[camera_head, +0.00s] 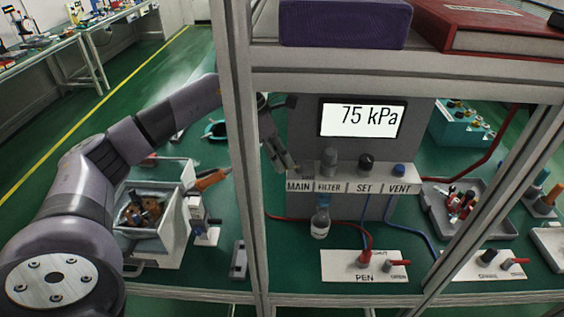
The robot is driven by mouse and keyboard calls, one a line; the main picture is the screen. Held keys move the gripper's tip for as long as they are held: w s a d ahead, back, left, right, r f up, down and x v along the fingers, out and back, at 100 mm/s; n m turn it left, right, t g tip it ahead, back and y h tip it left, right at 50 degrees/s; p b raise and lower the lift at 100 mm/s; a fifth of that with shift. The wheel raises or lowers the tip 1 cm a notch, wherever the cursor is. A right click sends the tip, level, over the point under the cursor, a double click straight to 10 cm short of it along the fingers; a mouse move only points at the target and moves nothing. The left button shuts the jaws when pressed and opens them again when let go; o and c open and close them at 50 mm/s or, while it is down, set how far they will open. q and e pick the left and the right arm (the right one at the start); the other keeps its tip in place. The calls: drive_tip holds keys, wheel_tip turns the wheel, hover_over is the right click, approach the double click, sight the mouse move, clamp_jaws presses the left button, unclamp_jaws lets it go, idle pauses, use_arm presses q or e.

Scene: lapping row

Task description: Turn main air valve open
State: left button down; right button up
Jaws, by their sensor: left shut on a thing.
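The air panel carries a label strip reading MAIN, FILTER, SET and VENT. The MAIN label (298,187) is at its left end. My left arm reaches in from the left, passing behind the frame post. My left gripper (288,166) points down just above the MAIN label and is shut on the main air valve there. The gripper hides most of the valve, so its handle angle cannot be told. The pressure display (361,118) reads 75 kPa. My right gripper is not in view.
An upright frame post (240,150) stands left of the panel, close to my arm. A PEN valve plate (340,266) lies below.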

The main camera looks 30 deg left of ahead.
use_arm(q)
drive_tip(key=shift+w+a+m+g, duration=0.15)
drive_tip(key=shift+w+m+g, duration=0.15)
drive_tip(key=shift+m, duration=0.4)
drive_tip(key=shift+w+a+m+g, duration=0.15)
drive_tip(key=shift+m+g, duration=0.15)
drive_tip(key=shift+m, duration=0.4)
drive_tip(key=shift+r, duration=0.1)
drive_tip(key=c, duration=1.7)
unclamp_jaws()
drive_tip(key=shift+o, duration=0.2)
drive_tip(key=v, duration=1.2)
drive_tip(key=shift+a, duration=0.2)
